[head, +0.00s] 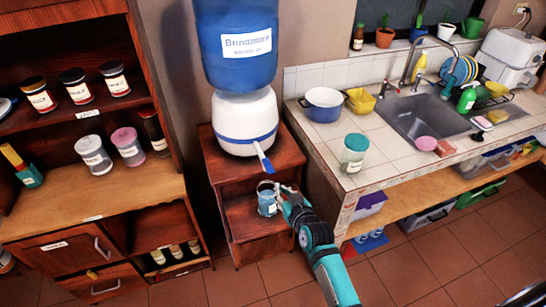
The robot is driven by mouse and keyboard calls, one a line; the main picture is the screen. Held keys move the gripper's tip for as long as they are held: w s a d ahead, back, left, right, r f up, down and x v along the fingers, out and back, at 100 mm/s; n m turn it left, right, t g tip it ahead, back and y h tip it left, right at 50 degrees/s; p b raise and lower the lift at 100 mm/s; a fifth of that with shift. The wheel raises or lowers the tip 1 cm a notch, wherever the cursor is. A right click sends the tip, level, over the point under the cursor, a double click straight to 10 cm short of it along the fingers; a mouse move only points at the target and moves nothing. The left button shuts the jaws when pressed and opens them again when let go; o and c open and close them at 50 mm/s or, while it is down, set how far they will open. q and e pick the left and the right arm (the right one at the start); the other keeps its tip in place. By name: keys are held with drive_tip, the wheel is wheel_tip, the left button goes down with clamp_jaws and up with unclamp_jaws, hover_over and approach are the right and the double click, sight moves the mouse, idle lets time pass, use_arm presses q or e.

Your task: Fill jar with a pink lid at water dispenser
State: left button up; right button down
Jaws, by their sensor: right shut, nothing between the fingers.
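The water dispenser (245,110) has a blue bottle on a white base and stands on a small dark wood cabinet. Its blue spout sticks out at the front. A small bluish jar (267,203) without a visible lid stands on the cabinet's lower shelf, below the spout. My right gripper (283,190) is shut and empty, close beside this jar's right side; I cannot tell if they touch. A jar with a pink lid (128,148) stands on the left shelf unit. A loose pink round thing (425,144), perhaps a lid, lies by the sink. My left gripper is not in view.
A jar with a green lid (354,153) stands near the left edge of the tiled counter (385,150). A blue-white pot (323,104) and the sink (425,115) are behind it. The shelf unit (160,180) is left of the dispenser. The floor in front is clear.

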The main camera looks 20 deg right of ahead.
wheel_tip(320, 180, up, 7)
drive_tip(key=w+t, duration=0.1)
drive_tip(key=shift+w+d+f+p, duration=0.15)
drive_tip(key=shift+d+p, duration=0.15)
drive_tip(key=shift+d, duration=0.15)
drive_tip(key=b, duration=0.7)
hover_over(273, 172)
wheel_tip(273, 172, down, 3)
wheel_tip(273, 172, down, 2)
drive_tip(key=shift+f+b, duration=0.2)
drive_tip(key=shift+b, duration=1.05)
drive_tip(key=shift+f+b, duration=0.55)
drive_tip(key=shift+b, duration=0.15)
